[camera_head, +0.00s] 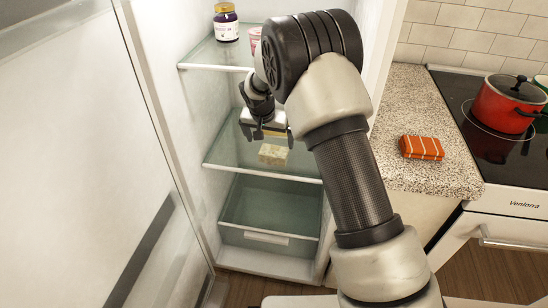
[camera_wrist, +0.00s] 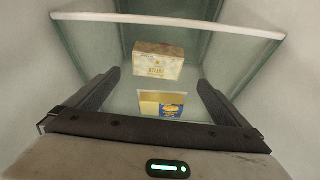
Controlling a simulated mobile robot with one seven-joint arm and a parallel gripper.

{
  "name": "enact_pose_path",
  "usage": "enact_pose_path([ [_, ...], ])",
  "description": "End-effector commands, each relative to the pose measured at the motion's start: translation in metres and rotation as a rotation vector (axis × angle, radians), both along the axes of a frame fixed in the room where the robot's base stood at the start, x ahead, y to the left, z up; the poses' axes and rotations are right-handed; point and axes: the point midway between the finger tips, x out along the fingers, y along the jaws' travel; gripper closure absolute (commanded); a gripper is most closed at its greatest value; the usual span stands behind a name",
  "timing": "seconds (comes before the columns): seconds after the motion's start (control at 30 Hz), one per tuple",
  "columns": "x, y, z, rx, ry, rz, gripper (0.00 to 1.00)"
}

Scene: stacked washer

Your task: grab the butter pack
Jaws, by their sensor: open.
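Two small packs sit on the fridge's middle glass shelf (camera_head: 222,154). A pale cream pack (camera_head: 273,154) is nearer the shelf's front edge; it also shows in the wrist view (camera_wrist: 158,62), with blurred lettering. A yellow and blue pack (camera_wrist: 162,104) is deeper in, partly hidden under my gripper in the head view. Which one is the butter pack is hard to tell from the lettering. My gripper (camera_head: 273,134) is open and empty above the shelf. In the wrist view its fingers (camera_wrist: 159,80) stand left and right of the yellow and blue pack, with gaps on both sides.
The upper shelf (camera_head: 205,55) holds a dark jar (camera_head: 226,24) and a pink tub (camera_head: 255,38). A drawer (camera_head: 262,210) is below. The open fridge door (camera_head: 80,150) stands left. An orange pack (camera_head: 421,147) and a red pot (camera_head: 508,102) are at right.

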Motion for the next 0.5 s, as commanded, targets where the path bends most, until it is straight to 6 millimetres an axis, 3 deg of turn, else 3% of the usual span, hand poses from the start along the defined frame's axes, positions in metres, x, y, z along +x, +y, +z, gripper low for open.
enact_pose_path([
  [0.33,0.008,-0.004,-0.025,0.000,0.000,-0.001,0.00],
  [0.5,0.013,-0.011,-0.049,0.000,0.001,-0.001,0.00],
])
